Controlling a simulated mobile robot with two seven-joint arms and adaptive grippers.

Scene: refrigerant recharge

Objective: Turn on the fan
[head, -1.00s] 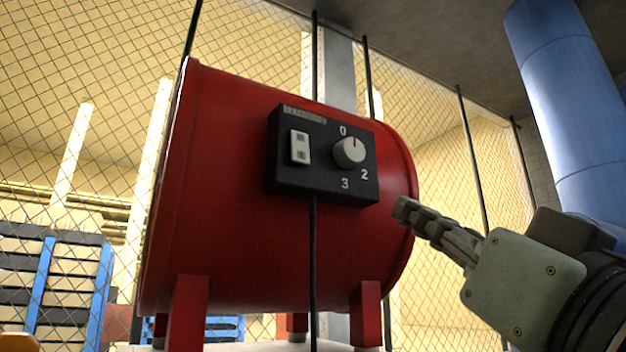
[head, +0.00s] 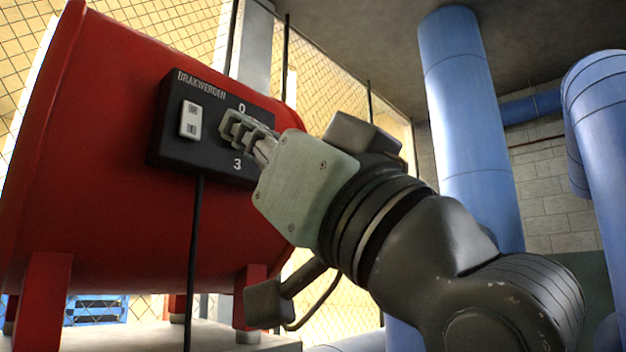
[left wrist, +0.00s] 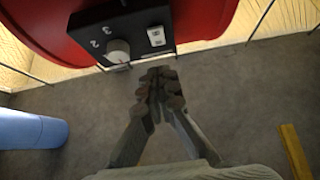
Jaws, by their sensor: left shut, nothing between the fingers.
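The fan is a big red drum (head: 110,130) on red legs, at the left of the head view. Its black control box (head: 195,160) carries a white rocker switch (head: 190,120) and the digits 0 and 3. My left gripper (head: 234,128) is shut and empty, in front of the right part of the box, and hides the dial there. In the left wrist view, the round dial knob (left wrist: 117,52) shows on the box, seen upside down, beside the white switch (left wrist: 156,36). My shut fingertips (left wrist: 158,80) appear apart from the knob. My right gripper is out of view.
A black cable (head: 194,250) hangs from the box. Wire mesh fencing stands behind the fan. Thick blue pipes (head: 465,130) stand at the right. In the left wrist view, a yellow bar (left wrist: 295,150) and a blue pipe (left wrist: 30,130) lie around the grey floor.

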